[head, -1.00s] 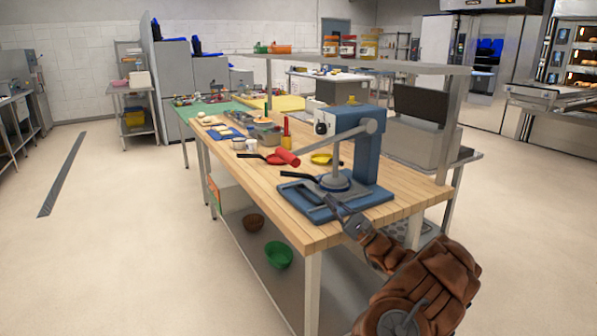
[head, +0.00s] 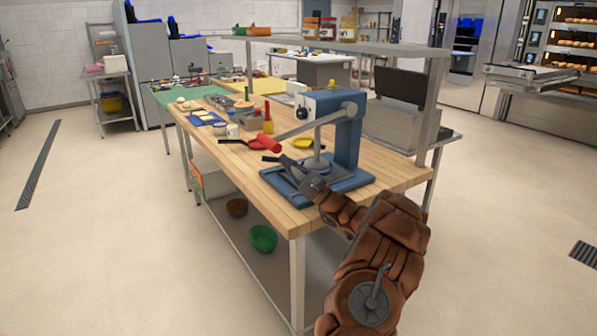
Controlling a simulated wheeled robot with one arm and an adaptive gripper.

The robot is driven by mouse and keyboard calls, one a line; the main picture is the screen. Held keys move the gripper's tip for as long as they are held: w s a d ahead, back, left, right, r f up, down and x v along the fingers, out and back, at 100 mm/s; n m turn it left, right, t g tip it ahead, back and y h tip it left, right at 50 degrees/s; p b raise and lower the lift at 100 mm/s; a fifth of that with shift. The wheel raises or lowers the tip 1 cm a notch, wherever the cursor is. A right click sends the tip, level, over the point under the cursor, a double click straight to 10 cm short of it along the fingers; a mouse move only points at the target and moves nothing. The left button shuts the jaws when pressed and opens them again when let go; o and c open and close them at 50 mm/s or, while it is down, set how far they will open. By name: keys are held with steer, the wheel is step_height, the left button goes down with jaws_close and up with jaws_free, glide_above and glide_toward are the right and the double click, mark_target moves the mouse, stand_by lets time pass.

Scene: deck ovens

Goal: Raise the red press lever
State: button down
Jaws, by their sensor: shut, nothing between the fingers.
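The blue press (head: 347,140) stands on the near end of the wooden table. Its grey lever arm (head: 307,127) slopes down and left from the pivot, ending in a red handle (head: 268,143). The handle hangs above the tabletop, left of the press. My gripper (head: 285,171) is shut and empty, in front of the press over its blue base (head: 343,183). It is below and slightly right of the red handle and looks apart from it. The fingertips are small and dark, close to a black handle lying there, so their exact edge is hard to tell.
The wooden table (head: 388,167) has a red pan (head: 254,143), a yellow dish (head: 303,143) and containers left of the press. A raised shelf (head: 330,44) runs behind. Green (head: 263,238) and brown bowls sit on the lower shelf. The floor at left and right is open.

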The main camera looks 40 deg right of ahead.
steer(key=shift+a+r+p, duration=0.15)
steer(key=shift+a+r, duration=0.45)
steer(key=shift+r, duration=0.2)
steer(key=shift+a+r+p, duration=0.15)
steer(key=shift+a+r, duration=0.4)
steer(key=shift+r, duration=0.2)
